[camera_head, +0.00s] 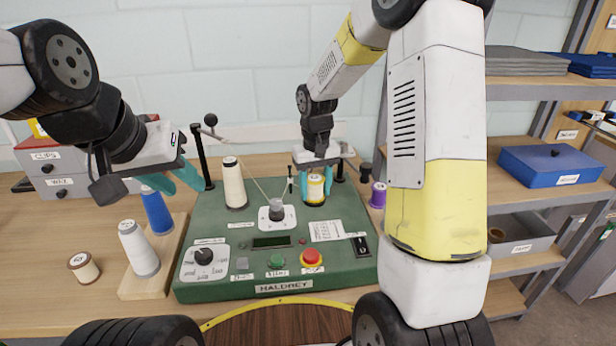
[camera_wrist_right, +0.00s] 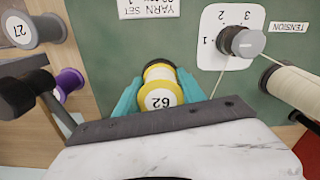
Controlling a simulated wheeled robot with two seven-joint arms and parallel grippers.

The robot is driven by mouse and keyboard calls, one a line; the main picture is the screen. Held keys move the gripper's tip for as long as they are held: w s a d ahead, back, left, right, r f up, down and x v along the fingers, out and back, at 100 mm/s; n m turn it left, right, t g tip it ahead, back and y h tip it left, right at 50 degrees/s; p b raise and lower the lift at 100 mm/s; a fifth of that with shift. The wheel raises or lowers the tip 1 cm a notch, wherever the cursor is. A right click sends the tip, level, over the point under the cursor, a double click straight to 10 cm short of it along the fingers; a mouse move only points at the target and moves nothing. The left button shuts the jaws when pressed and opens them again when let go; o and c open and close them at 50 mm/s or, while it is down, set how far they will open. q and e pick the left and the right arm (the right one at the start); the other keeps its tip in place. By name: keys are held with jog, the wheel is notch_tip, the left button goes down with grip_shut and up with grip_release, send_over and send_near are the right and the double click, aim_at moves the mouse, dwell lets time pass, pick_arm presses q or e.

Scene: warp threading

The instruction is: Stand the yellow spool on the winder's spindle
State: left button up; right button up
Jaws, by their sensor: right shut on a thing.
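The yellow spool (camera_head: 315,188) is upright between the teal fingers of my right gripper (camera_head: 314,180), over the back right of the green winder (camera_head: 330,262). In the right wrist view the spool (camera_wrist_right: 160,88) shows a top label marked 62, with my right gripper's fingers (camera_wrist_right: 158,95) on both sides of it. The gripper is shut on it. The spindle is not clearly visible, and I cannot tell whether the spool's base touches the winder.
A cream cone (camera_head: 234,185) stands on the winder, its thread running to the tension knob (camera_head: 276,210). A thin black post (camera_head: 290,182) stands left of the spool. A purple spool (camera_head: 378,195) is right of the winder. Blue (camera_head: 156,210) and white (camera_head: 138,248) cones stand on a wooden board at left.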

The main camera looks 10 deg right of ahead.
jog(key=o, duration=1.4)
jog(key=shift+r, duration=0.4)
notch_tip(320, 180, up, 7)
jog(key=s+d+r+t, duration=0.1)
jog(key=s+r+t, duration=0.1)
jog(key=s+r, duration=0.2)
jog(key=s+d+r+m+t+y, duration=0.1)
jog(key=s+r+t, duration=0.1)
jog(key=s, duration=0.8)
jog(key=s+d+r+t+y, duration=0.1)
jog(key=s+r+t, duration=0.1)
jog(key=s+r, duration=0.3)
jog(key=shift+s+r+m, duration=0.15)
jog(key=shift+s, duration=0.55)
jog(key=shift+s+r+m, duration=0.15)
jog(key=shift+s, duration=0.55)
